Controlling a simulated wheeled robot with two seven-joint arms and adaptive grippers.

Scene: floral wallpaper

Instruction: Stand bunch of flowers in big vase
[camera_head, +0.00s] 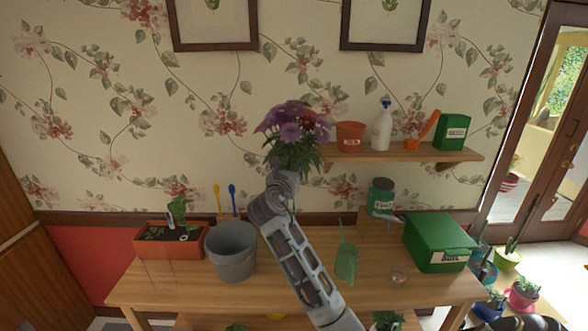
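The bunch of purple and pink flowers (293,130) is upright in the air above the back of the table, in front of the wallpaper and just left of the wall shelf. My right gripper (284,178) is below the blooms at the stems and appears closed around them; its fingertips and the lower stems are mostly hidden. A large grey bucket-like vase (232,264) stands upright on the table, lower and to the left of the flowers. Its opening looks empty. My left gripper is not in view.
A terracotta planter (158,246) stands left of the grey vase on the wooden table (185,291). The shelf (400,154) holds several items.

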